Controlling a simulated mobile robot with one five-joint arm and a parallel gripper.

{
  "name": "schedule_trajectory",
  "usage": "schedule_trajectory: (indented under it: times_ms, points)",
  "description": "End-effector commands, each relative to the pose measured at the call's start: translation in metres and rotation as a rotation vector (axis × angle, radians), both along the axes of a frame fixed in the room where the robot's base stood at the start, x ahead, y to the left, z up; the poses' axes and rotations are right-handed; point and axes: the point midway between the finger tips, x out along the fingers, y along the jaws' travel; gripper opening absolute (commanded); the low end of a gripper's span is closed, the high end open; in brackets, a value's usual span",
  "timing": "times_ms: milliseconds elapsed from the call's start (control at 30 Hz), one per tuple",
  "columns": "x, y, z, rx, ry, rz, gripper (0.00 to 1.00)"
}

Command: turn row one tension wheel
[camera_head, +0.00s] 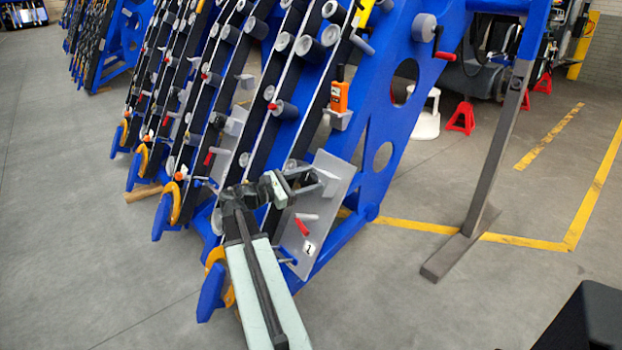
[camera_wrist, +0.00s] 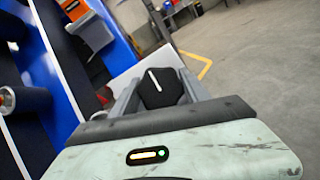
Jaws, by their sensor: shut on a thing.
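The tension wheel is a black knob (camera_wrist: 158,88) with a white line across its face. In the wrist view it sits between the two fingers of my gripper (camera_wrist: 160,78), which is shut on it. In the head view my gripper (camera_head: 296,184) reaches the upper part of a grey plate (camera_head: 335,180) on the nearest blue row; the wheel cannot be made out there behind the fingers. The plate carries a small label (camera_head: 308,247) that seems to read 1. A red-gripped lever (camera_head: 302,227) is on the plate below my gripper.
An orange handheld device (camera_head: 339,97) sits in a grey holder (camera_head: 338,119) above the plate. Blue frame beams (camera_head: 385,130) with rollers rise behind. A grey post (camera_head: 490,160) stands at the right. The concrete floor (camera_head: 80,220) is clear at left.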

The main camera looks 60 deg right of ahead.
Motion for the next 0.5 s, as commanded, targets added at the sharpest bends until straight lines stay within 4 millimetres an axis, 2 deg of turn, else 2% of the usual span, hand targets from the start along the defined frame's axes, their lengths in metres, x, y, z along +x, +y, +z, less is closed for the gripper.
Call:
schedule_trajectory:
  times_ms: [500]
  points:
    - [-0.0006, 0.0042, -0.0008, -0.074, -0.237, -0.148, 0.13]
